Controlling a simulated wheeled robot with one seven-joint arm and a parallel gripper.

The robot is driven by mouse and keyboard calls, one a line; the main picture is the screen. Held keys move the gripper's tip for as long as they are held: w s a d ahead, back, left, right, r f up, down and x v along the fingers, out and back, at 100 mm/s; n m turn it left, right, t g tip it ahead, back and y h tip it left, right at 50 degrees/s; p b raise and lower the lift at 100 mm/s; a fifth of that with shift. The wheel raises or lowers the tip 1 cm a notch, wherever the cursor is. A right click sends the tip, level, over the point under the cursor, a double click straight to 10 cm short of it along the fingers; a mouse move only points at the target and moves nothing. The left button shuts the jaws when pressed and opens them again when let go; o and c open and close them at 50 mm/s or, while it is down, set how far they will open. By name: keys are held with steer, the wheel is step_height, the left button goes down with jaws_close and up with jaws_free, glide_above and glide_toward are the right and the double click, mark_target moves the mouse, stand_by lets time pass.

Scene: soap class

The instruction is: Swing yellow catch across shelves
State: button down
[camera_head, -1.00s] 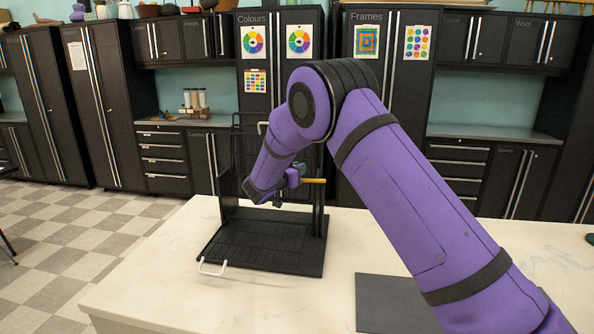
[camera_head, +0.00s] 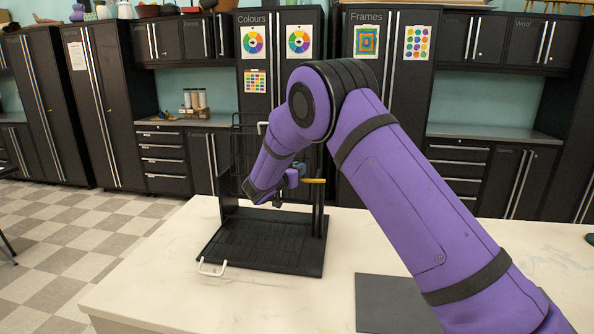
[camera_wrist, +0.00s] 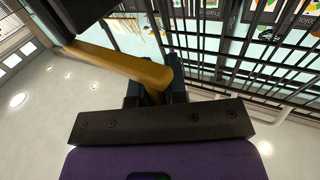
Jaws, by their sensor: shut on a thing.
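The yellow catch (camera_head: 313,181) is a short bar at the right side of the black shelf rack (camera_head: 262,240). In the wrist view the yellow catch (camera_wrist: 118,66) runs from the dark upright at upper left down to between my fingers. My gripper (camera_head: 280,190) is beside the rack's right post and partly hidden by my arm. In the wrist view my gripper (camera_wrist: 160,92) is shut on the catch's rounded end. The rack's wire shelves (camera_wrist: 235,60) show at upper right there. The catch's far end at the post is partly cut off by the frame.
The rack stands on a white counter (camera_head: 180,285), with a white handle (camera_head: 212,267) at its front. A dark grey mat (camera_head: 392,303) lies at right. Dark cabinets (camera_head: 100,100) line the back wall. The counter's left part is clear.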

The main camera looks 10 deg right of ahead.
steer(key=shift+d, duration=0.65)
steer(key=c, duration=1.1)
jaws_free()
steer(key=shift+d, duration=0.1)
steer(key=shift+c, duration=0.2)
steer(key=shift+a, duration=0.3)
steer(key=v, duration=1)
steer(key=shift+s+a, duration=0.25)
